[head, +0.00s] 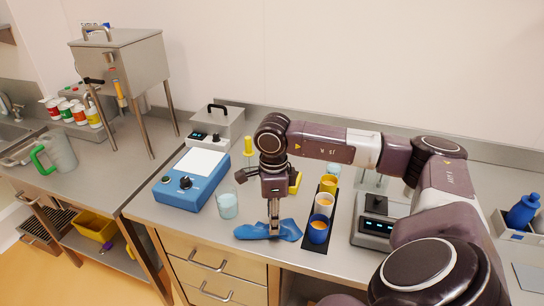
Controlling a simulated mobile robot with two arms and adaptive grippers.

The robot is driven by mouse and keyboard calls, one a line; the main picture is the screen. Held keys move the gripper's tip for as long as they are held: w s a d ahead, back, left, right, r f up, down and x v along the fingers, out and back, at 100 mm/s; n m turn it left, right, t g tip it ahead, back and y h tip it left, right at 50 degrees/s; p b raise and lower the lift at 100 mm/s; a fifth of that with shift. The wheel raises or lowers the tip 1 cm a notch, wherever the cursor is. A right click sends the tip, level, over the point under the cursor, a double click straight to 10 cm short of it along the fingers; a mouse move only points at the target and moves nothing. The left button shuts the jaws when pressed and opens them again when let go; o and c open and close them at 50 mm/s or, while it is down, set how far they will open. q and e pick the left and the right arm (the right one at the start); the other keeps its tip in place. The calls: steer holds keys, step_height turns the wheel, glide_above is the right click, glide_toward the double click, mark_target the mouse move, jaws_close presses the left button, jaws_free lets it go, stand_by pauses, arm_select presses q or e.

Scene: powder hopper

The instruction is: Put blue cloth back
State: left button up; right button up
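The blue cloth (253,231) lies crumpled on the steel counter near its front edge, above the drawers. My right gripper (274,229) points straight down at the cloth, its fingertips at the middle of it. The fingers look close together, with cloth around the tips, but whether they pinch it is too small to tell. My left gripper is not in view.
A glass beaker (228,204) stands left of the cloth. A black strip mat (334,224) with blue, white and yellow cups is close on the right. A blue scale (182,192), a steel hopper (126,62) and a grey device (371,229) stand around.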

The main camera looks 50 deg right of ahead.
steer(key=r, duration=0.1)
steer(key=s+r+p, duration=0.1)
steer(key=a+r, duration=0.1)
steer(key=r, duration=0.1)
steer(key=shift+s+a, duration=0.1)
steer(key=shift+s, duration=0.1)
